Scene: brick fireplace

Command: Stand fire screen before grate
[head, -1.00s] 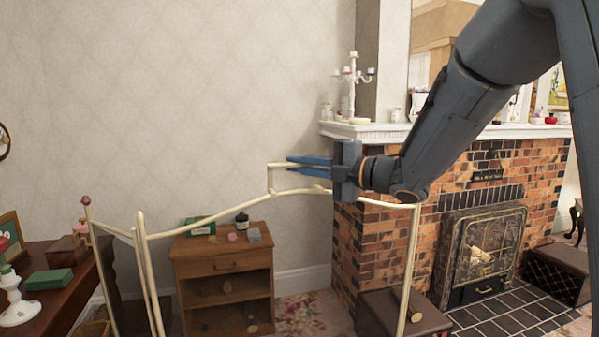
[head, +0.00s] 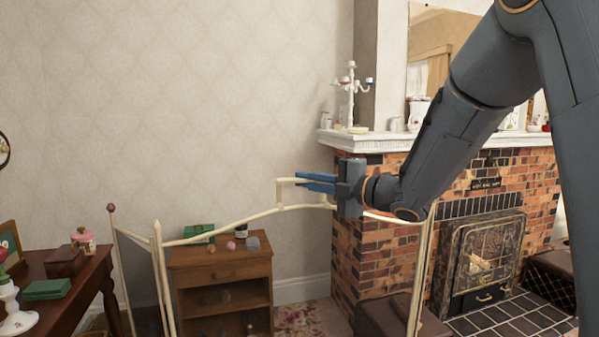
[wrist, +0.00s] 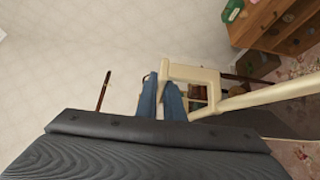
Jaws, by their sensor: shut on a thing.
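The fire screen (head: 216,230) has a cream tubular frame with a raised handle on its top rail and a folded side wing at the left. My gripper (head: 315,182) is shut on the handle, with blue fingers above the top rail. In the wrist view the handle (wrist: 195,72) shows at the fingers (wrist: 163,98). The screen hangs in front of the left part of the fireplace and a wooden cabinet; its lower edge is out of view. The grate (head: 484,262), black and gold with a mesh front, is in the brick fireplace at the right, to the right of the screen.
A small wooden cabinet (head: 218,285) stands behind the screen, with small items on top. A dark desk (head: 85,280) is at the left. A brown box (head: 392,318) sits by the brick side. Dark tiles (head: 500,320) lie before the grate. A white mantel (head: 345,141) holds a candelabra.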

